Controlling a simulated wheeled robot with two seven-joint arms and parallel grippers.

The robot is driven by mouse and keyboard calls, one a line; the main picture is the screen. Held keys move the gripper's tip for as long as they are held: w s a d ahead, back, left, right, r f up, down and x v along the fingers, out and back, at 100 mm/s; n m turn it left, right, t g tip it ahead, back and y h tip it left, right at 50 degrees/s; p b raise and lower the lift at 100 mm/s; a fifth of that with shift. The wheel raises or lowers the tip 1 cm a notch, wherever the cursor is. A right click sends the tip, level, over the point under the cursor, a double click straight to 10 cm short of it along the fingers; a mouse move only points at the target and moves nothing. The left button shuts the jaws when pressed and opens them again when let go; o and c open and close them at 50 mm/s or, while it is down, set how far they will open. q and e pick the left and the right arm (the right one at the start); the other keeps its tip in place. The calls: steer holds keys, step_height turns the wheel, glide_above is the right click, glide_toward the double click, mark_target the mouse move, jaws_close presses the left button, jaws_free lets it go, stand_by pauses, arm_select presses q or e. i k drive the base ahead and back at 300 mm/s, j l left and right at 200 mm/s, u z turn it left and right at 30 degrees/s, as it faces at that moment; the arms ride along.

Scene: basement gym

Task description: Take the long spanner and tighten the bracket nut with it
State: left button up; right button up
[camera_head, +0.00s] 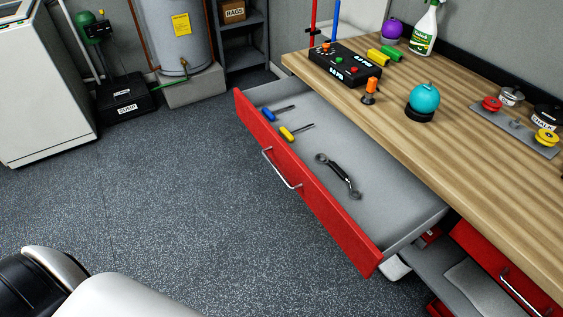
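A dark spanner (338,175) with a ring at each end lies in the open red drawer (308,183), on its grey floor. Its black middle part looks like a handle or grip. The drawer is pulled out from under the wooden workbench (468,143). I cannot make out a bracket nut for certain. A grey plate (527,139) with red and yellow round pieces and a small grey piece lies on the bench at the right. Neither gripper is in view; only white and black parts of my body show at the lower left.
A blue screwdriver (269,115) and a yellow screwdriver (287,134) lie in the drawer's far end. On the bench are a control box (344,65), a teal ball (425,98) and a spray bottle (424,29). Another drawer (509,285) is open at the lower right.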

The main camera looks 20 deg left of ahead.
mark_target(342, 175)
steer(key=u, duration=0.3)
steer(key=l+u, duration=0.45)
steer(key=i+l+u, duration=0.1)
steer(key=l+u, duration=0.35)
